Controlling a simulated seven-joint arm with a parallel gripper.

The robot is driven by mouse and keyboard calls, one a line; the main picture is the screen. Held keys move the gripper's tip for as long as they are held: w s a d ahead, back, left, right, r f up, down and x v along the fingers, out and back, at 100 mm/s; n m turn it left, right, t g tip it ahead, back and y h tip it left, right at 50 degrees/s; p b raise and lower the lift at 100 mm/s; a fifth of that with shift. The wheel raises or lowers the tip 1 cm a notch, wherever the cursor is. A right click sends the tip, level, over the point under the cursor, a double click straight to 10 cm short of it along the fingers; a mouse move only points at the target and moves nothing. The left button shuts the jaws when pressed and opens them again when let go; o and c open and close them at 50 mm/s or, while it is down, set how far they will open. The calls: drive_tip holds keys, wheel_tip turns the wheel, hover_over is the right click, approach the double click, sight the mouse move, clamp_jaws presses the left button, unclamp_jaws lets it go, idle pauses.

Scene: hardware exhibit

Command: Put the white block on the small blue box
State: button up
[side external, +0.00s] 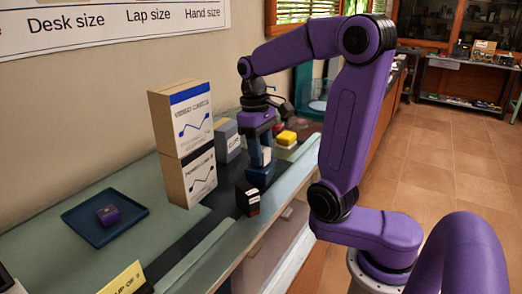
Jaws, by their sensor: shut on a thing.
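My gripper (264,158) points down near the middle of the bench in the side external view. It is shut on a small pale thing, which looks like the white block (266,156) and is mostly hidden by the fingers. A small blue box (260,174) is directly below the fingertips. The white block is at or just above the blue box's top; I cannot tell whether they touch.
Two stacked cartons (184,143) stand tall left of my gripper. A grey box (226,140) is behind it, a yellow block (287,137) to its right. A small dark box (248,198) stands in front. A blue tray (84,229) holds a purple block (108,214).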

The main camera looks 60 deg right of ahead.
drive_tip(key=shift+f, duration=0.15)
drive_tip(key=o, duration=1.1)
drive_tip(key=shift+c, duration=0.2)
wheel_tip(320, 180, up, 12)
drive_tip(key=w, duration=0.1)
drive_tip(key=shift+w, duration=0.2)
